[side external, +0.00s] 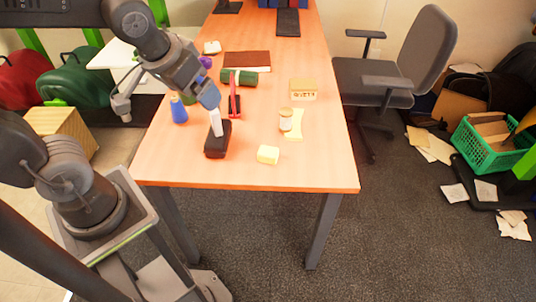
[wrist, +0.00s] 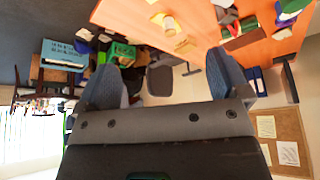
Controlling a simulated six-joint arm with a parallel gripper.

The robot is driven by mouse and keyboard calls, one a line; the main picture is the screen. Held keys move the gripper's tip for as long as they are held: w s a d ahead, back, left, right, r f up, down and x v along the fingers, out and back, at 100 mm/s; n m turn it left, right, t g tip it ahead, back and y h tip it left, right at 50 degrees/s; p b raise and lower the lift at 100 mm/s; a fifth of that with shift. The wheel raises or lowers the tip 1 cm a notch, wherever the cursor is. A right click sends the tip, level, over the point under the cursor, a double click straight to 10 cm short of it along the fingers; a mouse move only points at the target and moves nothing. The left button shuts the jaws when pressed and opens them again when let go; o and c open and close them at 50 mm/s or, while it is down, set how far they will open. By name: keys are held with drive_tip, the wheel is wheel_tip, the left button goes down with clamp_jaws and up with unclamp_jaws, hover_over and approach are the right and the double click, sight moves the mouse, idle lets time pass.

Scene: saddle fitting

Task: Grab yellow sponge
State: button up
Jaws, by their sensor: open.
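A small yellow block that looks like the sponge (side external: 268,154) lies on the orange table near its front edge in the side view. A flat, pale yellow piece (side external: 295,125) lies behind it, with a small jar (side external: 285,120) at its left side; which of the two is the sponge is not certain. My gripper (side external: 209,97) is above the table, left of and behind the yellow block and apart from it. In the wrist view my gripper (wrist: 166,72) has its blue fingers wide apart with nothing between them. Pale yellow items (wrist: 185,45) show small on the table there.
A black object with a white upright part (side external: 217,140) stands just below my gripper. The table's front right is clear.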

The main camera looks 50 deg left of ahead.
drive_tip(key=w+f+n+g+y, duration=0.1)
drive_tip(key=w+f+n, duration=0.2)
drive_tip(key=w+f, duration=0.6)
drive_tip(key=n, duration=0.2)
approach(268, 151)
drive_tip(key=shift+g, duration=0.3)
drive_tip(key=x, duration=0.5)
drive_tip(key=shift+w+d, duration=0.2)
drive_tip(key=shift+d, duration=0.05)
drive_tip(key=shift+y, duration=0.3)
drive_tip(key=shift+x, duration=3.05)
drive_tip(key=shift+a, duration=0.15)
drive_tip(key=c, duration=1)
